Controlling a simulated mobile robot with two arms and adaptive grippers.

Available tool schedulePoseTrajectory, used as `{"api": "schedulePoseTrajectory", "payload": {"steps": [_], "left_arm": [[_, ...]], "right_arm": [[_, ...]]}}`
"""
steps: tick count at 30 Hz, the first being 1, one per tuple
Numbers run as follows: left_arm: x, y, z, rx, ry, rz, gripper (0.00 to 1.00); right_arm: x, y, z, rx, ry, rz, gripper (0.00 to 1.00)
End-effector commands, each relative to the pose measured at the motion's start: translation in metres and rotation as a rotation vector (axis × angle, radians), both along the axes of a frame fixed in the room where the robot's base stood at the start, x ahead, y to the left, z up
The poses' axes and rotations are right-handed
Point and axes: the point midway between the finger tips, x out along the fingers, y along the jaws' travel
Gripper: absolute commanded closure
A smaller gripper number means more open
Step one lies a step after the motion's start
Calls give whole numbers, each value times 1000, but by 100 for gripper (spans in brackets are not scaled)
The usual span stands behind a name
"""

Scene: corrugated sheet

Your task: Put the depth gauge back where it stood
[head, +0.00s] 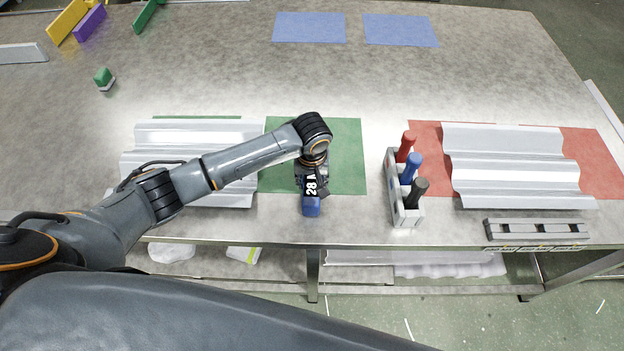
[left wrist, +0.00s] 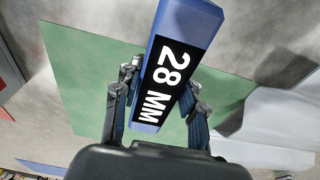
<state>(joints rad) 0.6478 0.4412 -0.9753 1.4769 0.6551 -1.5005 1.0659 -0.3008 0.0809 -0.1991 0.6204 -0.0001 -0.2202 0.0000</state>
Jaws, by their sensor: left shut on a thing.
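The depth gauge (head: 311,207) is a blue block with a black label. In the left wrist view the label on the gauge (left wrist: 172,68) reads "28 MM". My left gripper (head: 312,186) is shut on it, with one finger on each side in the left wrist view (left wrist: 163,86). The gauge is over the front edge of the green mat (head: 345,150), near the table's front edge; I cannot tell whether it touches the table. A grey slotted holder (head: 537,239) with small labels along its front lies at the front right. My right gripper is not in view.
A grey rack (head: 391,172) with red, blue and black handled tools stands right of the gauge. Corrugated sheets lie at left (head: 220,187) and right (head: 515,170), the right one on a red mat (head: 425,133). Blue mats (head: 309,27) lie at the back. The table's middle is clear.

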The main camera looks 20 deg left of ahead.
Motion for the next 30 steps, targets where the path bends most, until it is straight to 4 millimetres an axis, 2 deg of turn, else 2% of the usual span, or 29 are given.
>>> {"api": "schedulePoseTrajectory", "payload": {"steps": [4, 5, 8, 20, 23, 30], "left_arm": [[0, -1, -2, -2, -1, 0, 100], [0, -1, -3, -1, 0, 0, 57], [0, 0, -2, -1, 0, 0, 37], [0, 0, 3, 0, -1, 0, 36], [-1, -1, 15, -1, -2, 0, 36], [-7, -3, 66, -2, -5, -1, 36]], "right_arm": [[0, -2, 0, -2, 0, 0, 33], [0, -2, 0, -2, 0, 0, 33], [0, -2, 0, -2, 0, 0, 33], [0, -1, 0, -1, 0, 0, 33], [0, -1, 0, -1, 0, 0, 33], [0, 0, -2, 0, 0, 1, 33]]}}
